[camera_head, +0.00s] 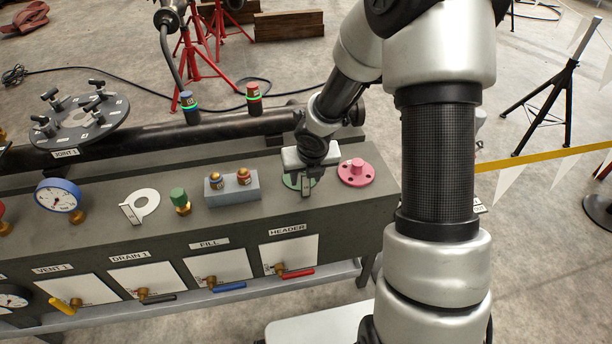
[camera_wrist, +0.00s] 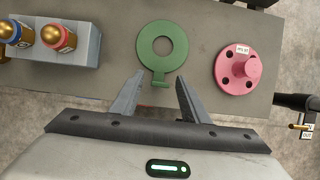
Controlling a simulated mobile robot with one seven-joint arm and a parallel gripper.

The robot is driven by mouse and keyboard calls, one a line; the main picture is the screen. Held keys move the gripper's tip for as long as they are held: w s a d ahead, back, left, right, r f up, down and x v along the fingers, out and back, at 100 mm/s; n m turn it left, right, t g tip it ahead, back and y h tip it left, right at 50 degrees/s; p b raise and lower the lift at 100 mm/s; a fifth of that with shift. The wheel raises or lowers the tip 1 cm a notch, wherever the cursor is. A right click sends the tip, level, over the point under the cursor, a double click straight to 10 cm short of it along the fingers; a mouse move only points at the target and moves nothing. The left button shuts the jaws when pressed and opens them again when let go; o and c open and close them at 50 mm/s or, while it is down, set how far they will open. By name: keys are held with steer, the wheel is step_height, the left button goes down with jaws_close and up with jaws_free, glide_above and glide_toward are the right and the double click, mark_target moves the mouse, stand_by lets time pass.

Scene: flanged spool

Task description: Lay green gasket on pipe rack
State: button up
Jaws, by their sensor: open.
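The green gasket (camera_wrist: 181,45) is a flat ring with a short tab, lying on the grey top of the pipe rack (camera_wrist: 115,50). In the head view the gasket (camera_head: 290,182) is mostly hidden behind my gripper (camera_head: 306,188). In the wrist view my gripper (camera_wrist: 160,88) is open and empty, its two fingers on either side of the tab's end. I cannot tell how high the fingertips are above the rack top. The rack (camera_head: 330,215) also shows in the head view.
A pink flange (camera_head: 356,172) stands just right of the gasket. A grey block with two brass fittings (camera_head: 232,188) stands to its left, then a green-capped fitting (camera_head: 180,200) and a white ring plate (camera_head: 140,206). A black pipe (camera_head: 225,130) runs behind the rack top.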

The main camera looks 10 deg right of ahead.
steer(key=p+v, duration=1.1)
steer(key=v, duration=0.6)
steer(key=shift+r, duration=0.25)
steer(key=shift+s, duration=0.1)
